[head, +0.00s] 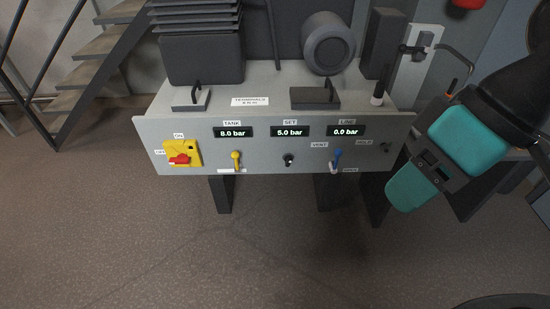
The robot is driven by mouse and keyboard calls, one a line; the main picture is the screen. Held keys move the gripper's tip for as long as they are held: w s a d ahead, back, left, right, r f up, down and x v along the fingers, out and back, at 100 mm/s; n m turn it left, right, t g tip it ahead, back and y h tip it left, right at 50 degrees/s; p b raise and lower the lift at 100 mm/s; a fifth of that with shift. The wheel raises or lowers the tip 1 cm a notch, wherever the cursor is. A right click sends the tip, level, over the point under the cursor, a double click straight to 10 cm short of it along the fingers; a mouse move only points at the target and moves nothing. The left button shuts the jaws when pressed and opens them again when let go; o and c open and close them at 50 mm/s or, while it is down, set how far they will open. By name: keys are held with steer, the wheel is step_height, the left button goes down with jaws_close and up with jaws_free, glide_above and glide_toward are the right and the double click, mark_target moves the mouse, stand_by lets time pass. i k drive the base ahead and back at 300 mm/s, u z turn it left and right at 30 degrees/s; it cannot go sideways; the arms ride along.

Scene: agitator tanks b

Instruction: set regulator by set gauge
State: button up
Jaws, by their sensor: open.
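A grey panel (262,158) faces me with three black displays along its upper part. The set gauge (290,131) in the middle reads 5.0 bar. A small black knob (288,159), which looks like the regulator, sits below it. The tank gauge (233,132) reads 8.0 bar and the line gauge (345,131) reads 0.0 bar. My gripper (418,182) is at the right, to the right of the panel and clear of the knob. It holds nothing that I can see; its fingertips are hard to make out.
A red switch (180,160) on a yellow plate, a yellow lever (236,160) and a blue lever (337,158) also sit on the panel. Stairs (95,55) stand at the upper left. The floor in front is clear.

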mark_target(288, 159)
steer(key=u, duration=0.45)
steer(key=k, duration=0.55)
steer(key=u, duration=1.05)
steer(key=i, duration=0.75)
steer(key=z, duration=0.35)
